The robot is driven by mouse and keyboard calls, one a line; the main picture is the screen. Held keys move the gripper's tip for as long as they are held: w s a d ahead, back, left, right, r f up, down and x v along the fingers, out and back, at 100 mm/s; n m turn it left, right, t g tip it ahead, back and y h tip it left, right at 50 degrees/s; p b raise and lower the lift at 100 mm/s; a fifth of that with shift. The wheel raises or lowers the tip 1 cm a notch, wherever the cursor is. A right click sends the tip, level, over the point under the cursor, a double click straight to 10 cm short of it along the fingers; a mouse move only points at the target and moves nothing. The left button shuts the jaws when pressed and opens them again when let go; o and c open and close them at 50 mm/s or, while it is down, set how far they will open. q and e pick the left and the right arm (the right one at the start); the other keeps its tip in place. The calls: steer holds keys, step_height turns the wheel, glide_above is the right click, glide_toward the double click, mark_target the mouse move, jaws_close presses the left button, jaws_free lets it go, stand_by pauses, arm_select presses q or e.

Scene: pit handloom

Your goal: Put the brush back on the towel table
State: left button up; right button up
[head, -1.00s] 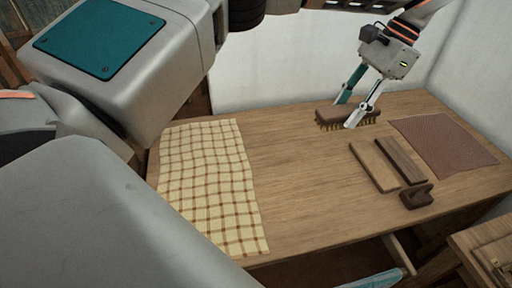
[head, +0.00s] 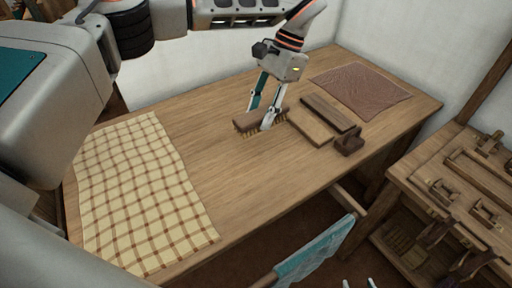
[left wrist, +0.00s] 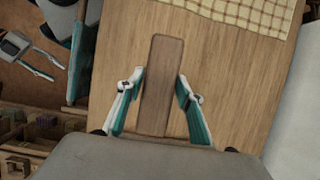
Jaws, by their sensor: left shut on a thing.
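The brush (head: 262,120), with a brown wooden back and yellowish bristles, is in my left gripper (head: 267,122) over the middle of the wooden towel table (head: 240,165). In the left wrist view its back (left wrist: 161,85) lies between the two fingers (left wrist: 158,85). The bristles are at or just above the tabletop; I cannot tell if they touch. The checked towel (head: 140,190) lies on the table's left part. The fingertips of my right gripper (head: 358,284) show apart at the bottom edge, away from the table, with nothing between them.
Two flat wooden boards (head: 312,127) and a small dark block (head: 349,142) lie right of the brush. A reddish-brown cloth (head: 360,88) covers the far right. A blue cloth on a rod (head: 315,255) is in front. A tool bench (head: 440,195) stands right. Bare wood separates towel and brush.

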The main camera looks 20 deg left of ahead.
arm_select(q)
step_height(320, 180, down, 10)
steer(key=shift+r+b, duration=0.15)
steer(key=shift+b, duration=0.3)
step_height(320, 180, down, 3)
steer(key=shift+f, duration=0.15)
steer(key=shift+f+b, duration=0.3)
steer(key=shift+f, duration=0.1)
steer(key=shift+c, duration=0.4)
arm_select(e)
steer(key=shift+w+d+f, duration=0.2)
steer(key=shift+w+f, duration=0.1)
steer(key=shift+f, duration=0.05)
arm_select(q)
steer(key=o, duration=1.1)
steer(key=shift+o, duration=0.2)
arm_select(e)
steer(key=shift+s, duration=0.1)
